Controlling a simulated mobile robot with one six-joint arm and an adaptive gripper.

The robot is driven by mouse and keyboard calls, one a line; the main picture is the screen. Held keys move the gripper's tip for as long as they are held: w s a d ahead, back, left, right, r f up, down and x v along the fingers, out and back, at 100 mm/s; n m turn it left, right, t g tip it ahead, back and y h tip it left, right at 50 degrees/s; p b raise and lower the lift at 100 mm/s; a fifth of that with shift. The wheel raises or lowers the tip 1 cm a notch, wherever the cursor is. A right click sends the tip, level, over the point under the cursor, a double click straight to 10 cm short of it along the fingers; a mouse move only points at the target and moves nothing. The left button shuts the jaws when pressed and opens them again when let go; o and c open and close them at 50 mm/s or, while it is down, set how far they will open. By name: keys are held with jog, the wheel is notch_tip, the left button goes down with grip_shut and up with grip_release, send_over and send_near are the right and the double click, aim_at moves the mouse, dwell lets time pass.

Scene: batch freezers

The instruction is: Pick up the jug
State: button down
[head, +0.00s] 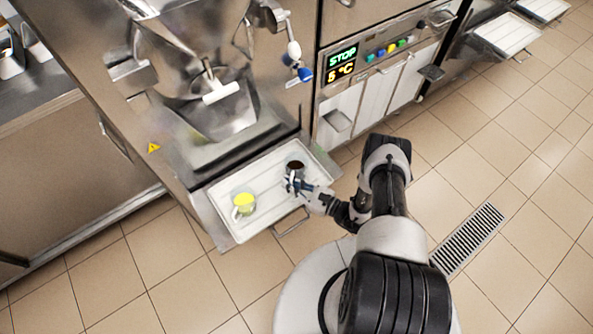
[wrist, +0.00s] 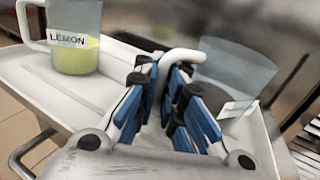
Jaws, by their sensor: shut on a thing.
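Two jugs are on a white tray (head: 268,192) in the head view. One jug (head: 295,166) with dark contents is at the tray's right; it also shows in the wrist view as a clear grey jug (wrist: 238,72) with a white handle and a pale label that I cannot read. My gripper (head: 292,184) is at this jug's near side. In the wrist view my gripper (wrist: 168,85) has its blue and black fingers shut on the white handle (wrist: 184,57). I cannot tell whether the jug touches the tray. The lemon jug (head: 243,205), holding yellow liquid, stands left of my gripper, labelled LEMON (wrist: 75,42).
The tray sticks out from a steel batch freezer (head: 205,100), whose body rises behind it. A lit panel (head: 341,64) reads STOP. More trays (head: 507,35) are at upper right. Tiled floor with a drain grate (head: 467,238) lies open to the right.

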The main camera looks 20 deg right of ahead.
jog(key=shift+r, duration=0.2)
dwell(0.3)
notch_tip(320, 180, up, 20)
jog(key=p, duration=0.7)
jog(key=shift+f+p, duration=0.25)
jog(key=shift+p, duration=0.15)
jog(key=shift+r, duration=0.15)
dwell(0.7)
